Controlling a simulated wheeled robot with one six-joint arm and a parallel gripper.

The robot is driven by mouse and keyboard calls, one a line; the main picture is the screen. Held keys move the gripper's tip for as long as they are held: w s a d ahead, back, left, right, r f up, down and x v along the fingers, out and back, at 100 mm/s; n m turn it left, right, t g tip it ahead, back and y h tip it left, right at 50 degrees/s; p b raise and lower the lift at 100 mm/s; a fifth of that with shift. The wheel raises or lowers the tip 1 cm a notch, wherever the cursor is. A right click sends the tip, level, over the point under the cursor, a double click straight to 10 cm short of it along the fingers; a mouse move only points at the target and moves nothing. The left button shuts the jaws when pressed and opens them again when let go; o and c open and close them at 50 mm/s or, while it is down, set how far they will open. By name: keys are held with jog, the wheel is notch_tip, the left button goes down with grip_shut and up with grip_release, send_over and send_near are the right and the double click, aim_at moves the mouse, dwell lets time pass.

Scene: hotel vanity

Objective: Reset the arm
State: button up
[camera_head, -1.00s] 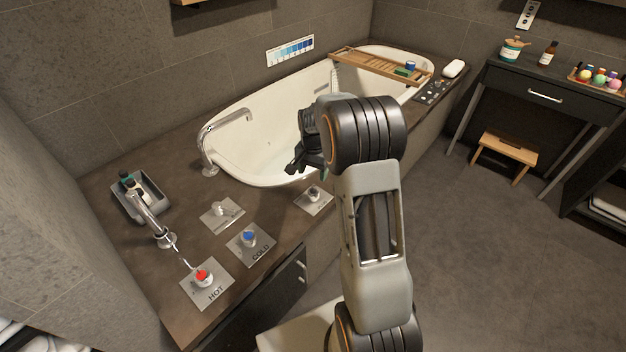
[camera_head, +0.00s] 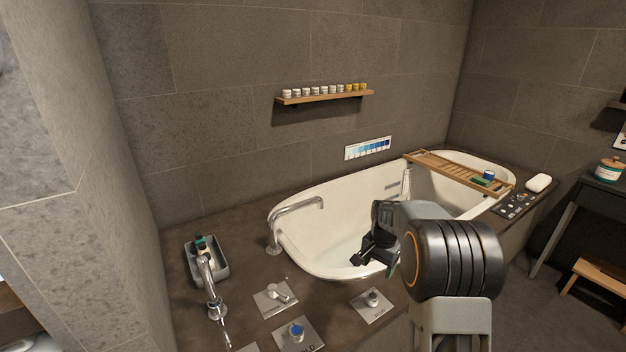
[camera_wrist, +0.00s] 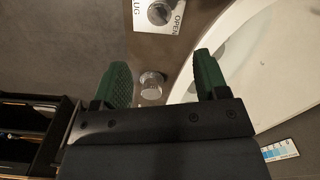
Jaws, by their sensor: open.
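My gripper (camera_head: 377,263) is in front of the near rim of the white bathtub (camera_head: 340,262) in the head view, with my dark wrist joint to its right. In the wrist view my gripper (camera_wrist: 163,82) shows two green fingers spread apart, with nothing held between them. Beyond the fingers lies a small round metal knob (camera_wrist: 151,84). A plate marked PLUG and OPEN with a metal knob (camera_wrist: 160,12) is at the top of that view. The tub's white rim (camera_wrist: 255,75) is to the right.
A curved tub spout (camera_head: 292,213), a grey tray of bottles (camera_head: 219,273) and a second tap (camera_head: 211,292) stand on the left counter. Knob plates, one with a blue knob (camera_head: 295,331), line the front. A wooden rack (camera_head: 455,172) spans the tub. A wall shelf (camera_head: 325,96) is above.

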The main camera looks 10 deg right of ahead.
jog(key=s+a+r+n+t+p, duration=0.1)
jog(key=s+a+r+n+p, duration=0.2)
jog(key=s+r+p, duration=0.3)
jog(key=s+a+r+n+t+p, duration=0.1)
jog(key=s+a+r+n+p, duration=0.2)
jog(key=r, duration=0.9)
jog(key=s+a+r+n+t+p, duration=0.1)
jog(key=s+a+r+n+p, duration=0.3)
jog(key=s+r+p, duration=0.5)
jog(key=s+r, duration=0.1)
jog(key=s, duration=0.3)
jog(key=shift+a+t+p, duration=0.25)
jog(key=shift+t+p, duration=0.05)
jog(key=shift+c, duration=0.4)
